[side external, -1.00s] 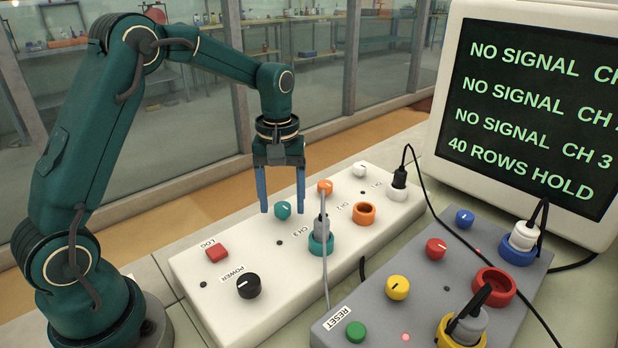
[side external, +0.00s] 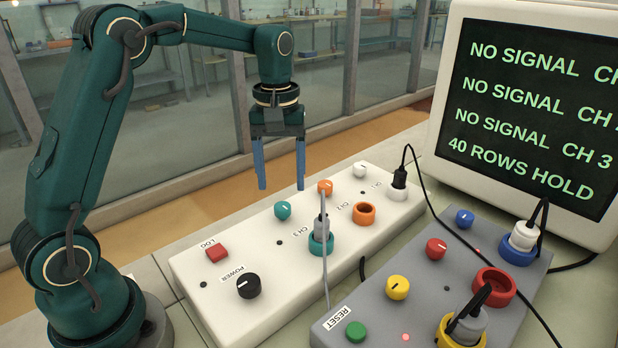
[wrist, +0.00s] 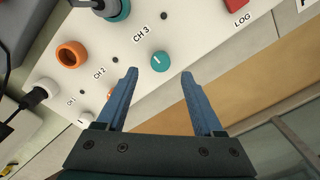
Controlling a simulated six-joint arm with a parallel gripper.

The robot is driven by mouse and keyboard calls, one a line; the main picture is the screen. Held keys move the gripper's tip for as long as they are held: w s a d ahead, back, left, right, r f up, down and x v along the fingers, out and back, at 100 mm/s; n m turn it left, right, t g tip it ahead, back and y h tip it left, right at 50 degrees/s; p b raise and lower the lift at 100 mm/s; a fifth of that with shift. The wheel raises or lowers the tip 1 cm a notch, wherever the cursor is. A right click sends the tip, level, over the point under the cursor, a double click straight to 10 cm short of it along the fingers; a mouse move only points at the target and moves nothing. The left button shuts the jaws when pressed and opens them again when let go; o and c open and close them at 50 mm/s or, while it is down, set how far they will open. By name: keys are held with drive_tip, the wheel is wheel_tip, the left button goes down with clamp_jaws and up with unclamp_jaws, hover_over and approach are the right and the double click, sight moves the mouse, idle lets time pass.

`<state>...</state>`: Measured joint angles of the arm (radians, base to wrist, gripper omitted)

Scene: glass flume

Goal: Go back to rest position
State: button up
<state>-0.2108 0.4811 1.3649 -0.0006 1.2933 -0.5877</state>
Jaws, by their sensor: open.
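My gripper (side external: 281,188) is open and empty, with two blue fingers pointing down. It hangs in the air above the far edge of the white panel (side external: 222,299), clear of the knobs. In the wrist view my gripper (wrist: 157,72) shows its fingers spread, with a teal knob (wrist: 160,60) just beyond the tips. That teal knob (side external: 283,210) also shows on the panel in the side view. A grey plug (side external: 321,226) stands in the teal CH 3 socket (side external: 321,244).
The white panel also has a red LOG button (side external: 217,253), a black POWER knob (side external: 248,285) and an empty orange socket (side external: 364,213). A grey box (side external: 385,318) with plugs and cables stands at right, before a monitor (side external: 530,110) reading NO SIGNAL. Glass panes (side external: 200,120) stand behind.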

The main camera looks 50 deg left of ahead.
drive_tip(key=s+d+r+m+t, duration=0.3)
drive_tip(key=s+d+r, duration=0.1)
drive_tip(key=s+r, duration=0.35)
drive_tip(key=s+d+f+m+t, duration=0.2)
drive_tip(key=s+f+m, duration=0.2)
drive_tip(key=s+m, duration=0.2)
drive_tip(key=s, duration=0.2)
drive_tip(key=shift+s+d+t, duration=0.3)
drive_tip(key=shift+s+d, duration=0.05)
drive_tip(key=shift+o, duration=0.2)
drive_tip(key=shift+m, duration=0.3)
